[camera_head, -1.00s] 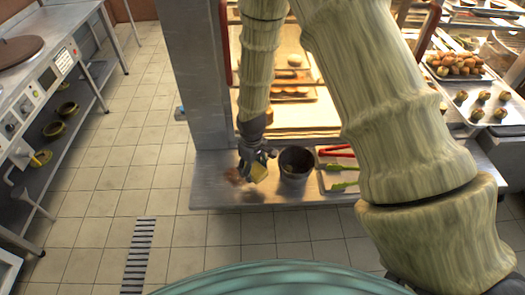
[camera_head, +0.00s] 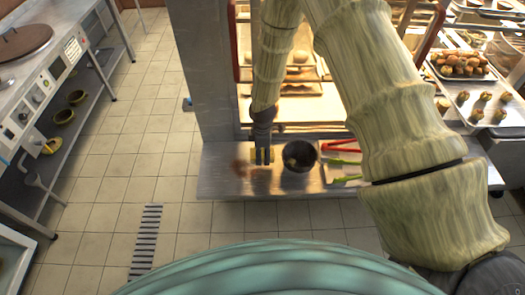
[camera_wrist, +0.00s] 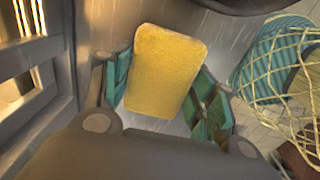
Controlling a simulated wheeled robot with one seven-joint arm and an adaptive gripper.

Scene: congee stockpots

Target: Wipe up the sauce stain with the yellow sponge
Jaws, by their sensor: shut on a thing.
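My gripper (camera_head: 262,156) is shut on the yellow sponge (camera_wrist: 166,70). In the wrist view the sponge sits between the two green-padded fingers, its broad face showing. In the head view only a small bit of yellow shows between the fingers. The brown sauce stain (camera_head: 240,167) is a blotch on the steel counter (camera_head: 213,180), just left of and a little nearer than my gripper. I cannot tell whether the sponge touches the counter.
A dark round pot (camera_head: 299,147) stands close to the right of my gripper. A steel post (camera_head: 203,75) rises at the back left. The counter's left end is clear.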

